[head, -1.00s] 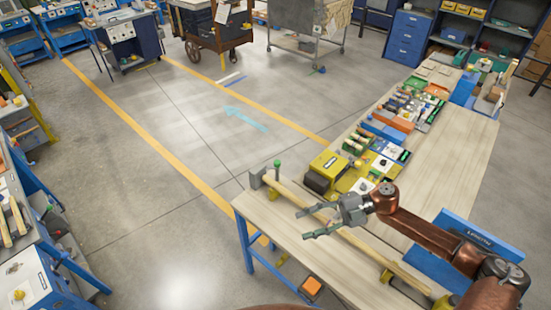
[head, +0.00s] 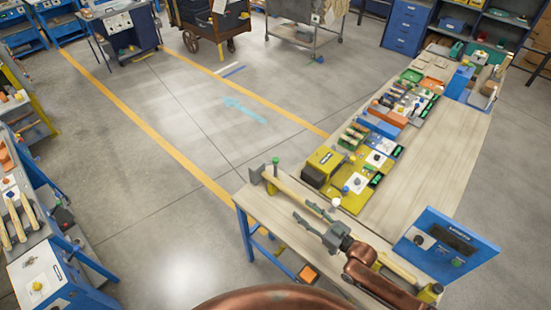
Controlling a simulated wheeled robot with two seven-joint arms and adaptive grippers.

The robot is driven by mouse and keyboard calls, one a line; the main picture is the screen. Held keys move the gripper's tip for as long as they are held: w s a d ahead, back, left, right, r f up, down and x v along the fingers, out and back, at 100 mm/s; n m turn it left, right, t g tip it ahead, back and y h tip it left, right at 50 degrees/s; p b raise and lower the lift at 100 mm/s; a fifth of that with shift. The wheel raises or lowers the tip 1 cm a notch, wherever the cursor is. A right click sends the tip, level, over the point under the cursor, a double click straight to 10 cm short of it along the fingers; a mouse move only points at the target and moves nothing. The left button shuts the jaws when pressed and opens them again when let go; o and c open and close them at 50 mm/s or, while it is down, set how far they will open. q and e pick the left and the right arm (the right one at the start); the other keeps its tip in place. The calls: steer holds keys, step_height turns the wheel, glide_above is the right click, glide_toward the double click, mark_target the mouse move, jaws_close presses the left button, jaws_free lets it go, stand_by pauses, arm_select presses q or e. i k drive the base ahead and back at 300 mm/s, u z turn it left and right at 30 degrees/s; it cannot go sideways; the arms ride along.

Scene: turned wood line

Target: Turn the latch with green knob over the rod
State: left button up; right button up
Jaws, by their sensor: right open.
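A long pale wooden rod (head: 290,190) lies along the near edge of the bench, running from upper left to lower right. A green knob (head: 275,161) stands upright on a short post at that end, beside the rod. The latch under the knob is too small to make out. My right gripper (head: 303,209) is open and empty, its fingers pointing toward the block end. It appears above the rod's middle, short of the green knob, and with my arm hides part of the rod. My left gripper is not in view.
A yellow box (head: 324,161) and trays of small parts stand behind the rod. A white ball knob (head: 336,202) is close to my gripper. A blue panel (head: 445,243) stands at the right. The bench top (head: 415,175) between is clear.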

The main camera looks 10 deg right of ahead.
mark_target(276, 160)
steer(key=i, duration=1)
